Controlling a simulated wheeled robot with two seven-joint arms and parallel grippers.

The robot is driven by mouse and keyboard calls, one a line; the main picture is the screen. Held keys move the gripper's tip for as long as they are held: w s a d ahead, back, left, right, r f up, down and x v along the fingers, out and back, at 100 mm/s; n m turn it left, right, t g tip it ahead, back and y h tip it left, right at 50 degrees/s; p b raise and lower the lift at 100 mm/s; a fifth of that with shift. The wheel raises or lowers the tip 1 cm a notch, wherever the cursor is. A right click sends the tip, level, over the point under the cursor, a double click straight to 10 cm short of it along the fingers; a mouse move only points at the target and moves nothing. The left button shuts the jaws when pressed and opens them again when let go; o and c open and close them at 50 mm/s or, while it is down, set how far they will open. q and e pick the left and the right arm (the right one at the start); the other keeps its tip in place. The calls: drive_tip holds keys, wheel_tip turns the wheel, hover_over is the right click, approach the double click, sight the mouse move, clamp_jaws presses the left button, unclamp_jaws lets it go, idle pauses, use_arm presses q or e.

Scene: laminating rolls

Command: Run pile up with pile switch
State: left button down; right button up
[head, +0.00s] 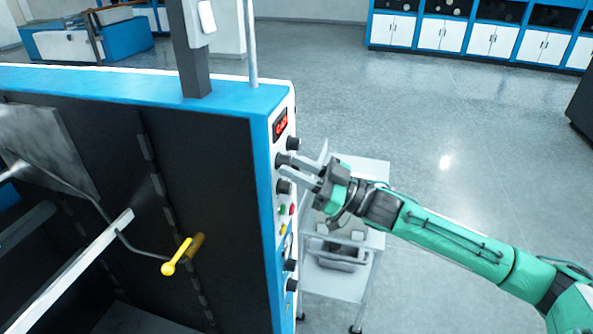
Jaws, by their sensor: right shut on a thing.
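A blue and white laminating machine (170,87) stands at the left. Its narrow control panel (266,210) carries a red lit display (280,125), several black knobs, and coloured buttons (282,222) below. The panel lettering is too small to read, so I cannot tell which knob is the pile switch. My right gripper (287,168) reaches in from the right, its fingers shut on a black knob (281,159) in the upper part of the panel. The fingers partly hide that knob. My left gripper is not in view.
A grey trolley (345,285) stands just behind and below my right gripper. A yellow-handled lever (177,257) sticks out in the machine's open dark side.

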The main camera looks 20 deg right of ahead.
drive_tip(key=n+g+b, duration=0.1)
drive_tip(key=n, duration=0.2)
drive_tip(key=n+g+b, duration=0.1)
drive_tip(key=n+g, duration=0.1)
drive_tip(key=n, duration=0.1)
drive_tip(key=n+g+y, duration=0.1)
drive_tip(key=n+g, duration=0.1)
drive_tip(key=n, duration=0.2)
drive_tip(key=shift+w+d+r+b, duration=0.2)
drive_tip(key=shift+w+b, duration=0.1)
drive_tip(key=shift+b, duration=0.1)
drive_tip(key=shift+n, duration=0.5)
drive_tip(key=o, duration=1)
